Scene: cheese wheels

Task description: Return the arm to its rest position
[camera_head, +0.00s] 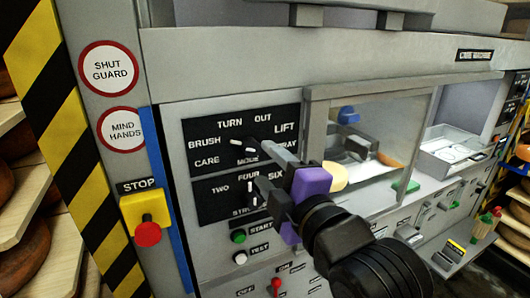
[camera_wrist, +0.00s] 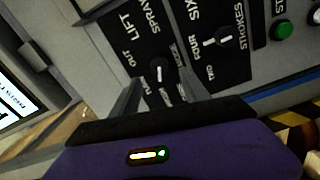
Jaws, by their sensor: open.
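My gripper (camera_head: 259,168) is in front of the black dial panel (camera_head: 208,203) of the grey machine in the head view. Its purple body and dark arm reach in from the lower right. In the wrist view my gripper (camera_wrist: 160,92) is open, with its two fingers apart and nothing seen between them. An upper dial with a white mark (camera_wrist: 159,72) shows beyond the fingertips. I cannot tell whether the fingers touch it. The lower dial (camera_wrist: 222,41) sits beside it. The arm hides part of both panels' right side in the head view.
A yellow stop box with a red button (camera_head: 147,234) sticks out at the left. A clear guard window (camera_head: 375,135) is right of the panel. Green start (camera_head: 238,237) and white test (camera_head: 240,258) buttons sit below. Wooden shelves with cheese wheels (camera_head: 22,245) stand at far left.

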